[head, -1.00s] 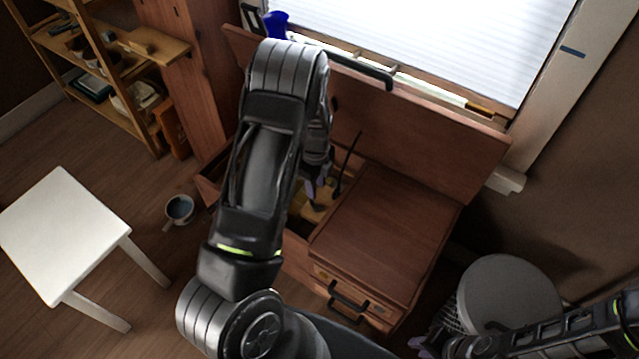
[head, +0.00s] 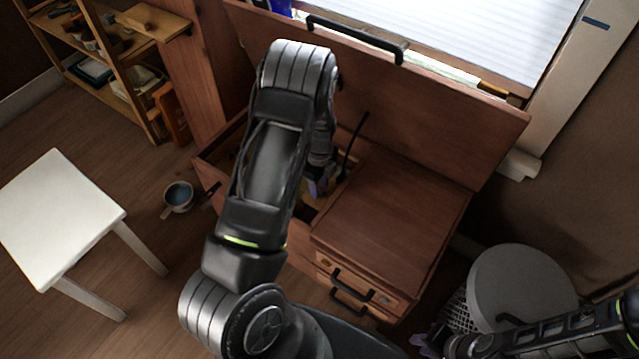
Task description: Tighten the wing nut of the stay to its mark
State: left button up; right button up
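The stay (head: 352,146) shows as a thin dark rod, slanting up from the open left compartment of the wooden chest (head: 395,215) in front of its raised lid (head: 440,120). I cannot make out the wing nut or its mark; my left arm covers much of that compartment. My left gripper (head: 320,186) points down into the compartment, just left of the stay's lower end. Its fingers are small and partly hidden, so I cannot tell whether they are open or touch anything. My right gripper (head: 424,343) is low at the right, away from the chest, its fingers barely showing.
A black handle (head: 355,38) sits on the lid's top edge, before the bright window. A grey round-lidded bin (head: 525,285) stands right of the chest, near my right arm. A white stool (head: 60,210) and a mug (head: 178,196) are on the floor at left, with a shelf (head: 120,70) behind.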

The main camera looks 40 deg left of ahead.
pick_arm(q)
jog(key=shift+f, duration=0.5)
jog(key=shift+b, duration=0.35)
jog(key=shift+c, duration=0.2)
grip_shut()
